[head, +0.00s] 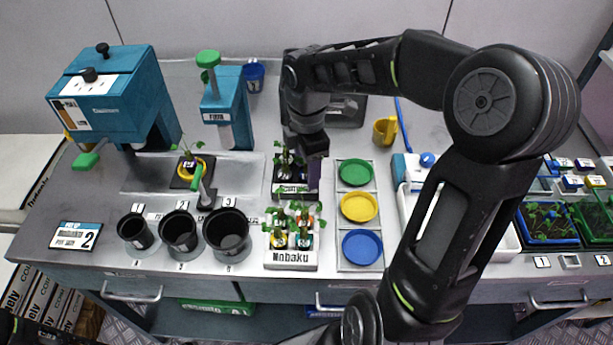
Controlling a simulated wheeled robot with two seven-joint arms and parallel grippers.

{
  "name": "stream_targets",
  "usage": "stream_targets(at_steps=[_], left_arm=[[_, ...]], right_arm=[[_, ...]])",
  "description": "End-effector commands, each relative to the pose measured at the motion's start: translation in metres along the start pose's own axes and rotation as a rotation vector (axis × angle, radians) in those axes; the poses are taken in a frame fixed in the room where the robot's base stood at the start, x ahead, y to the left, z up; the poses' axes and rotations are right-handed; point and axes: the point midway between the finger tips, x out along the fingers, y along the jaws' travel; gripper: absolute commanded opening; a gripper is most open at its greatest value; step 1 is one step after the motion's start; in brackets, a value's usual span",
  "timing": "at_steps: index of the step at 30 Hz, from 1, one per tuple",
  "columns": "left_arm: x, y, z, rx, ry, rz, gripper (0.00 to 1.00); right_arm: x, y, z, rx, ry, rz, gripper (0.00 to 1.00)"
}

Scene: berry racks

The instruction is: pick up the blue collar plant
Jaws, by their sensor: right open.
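Two small racks of seedlings stand in the middle of the bench. The front white rack (290,260), labelled Nobaku, holds several leafy plants in dark pots with small coloured tags or collars. A bluish one (304,241) seems to be at its right, but it is too small to be sure it is the blue collar plant. The rear rack (289,189) holds more seedlings, partly hidden by my right gripper (313,180). That gripper points down at the rear rack's right side, open, with nothing seen between its fingers. My left gripper is out of view.
Green (355,172), yellow (359,207) and blue (361,246) dishes line up right of the racks. Black pots (228,235) stand at left, by a teal machine (115,95). One seedling in a yellow ring (190,168) sits behind them. My right arm covers the right middle.

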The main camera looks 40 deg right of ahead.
Motion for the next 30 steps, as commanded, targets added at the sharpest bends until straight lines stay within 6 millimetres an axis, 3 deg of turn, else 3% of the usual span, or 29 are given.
stream_targets(at_steps=[12,30], left_arm=[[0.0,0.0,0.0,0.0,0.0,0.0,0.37],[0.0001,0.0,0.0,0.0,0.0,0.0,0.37]], right_arm=[[-0.0005,0.0001,0.0001,0.0,0.0,0.0,0.55],[-0.0005,0.0,0.0001,0.0,0.0,0.0,0.06]])
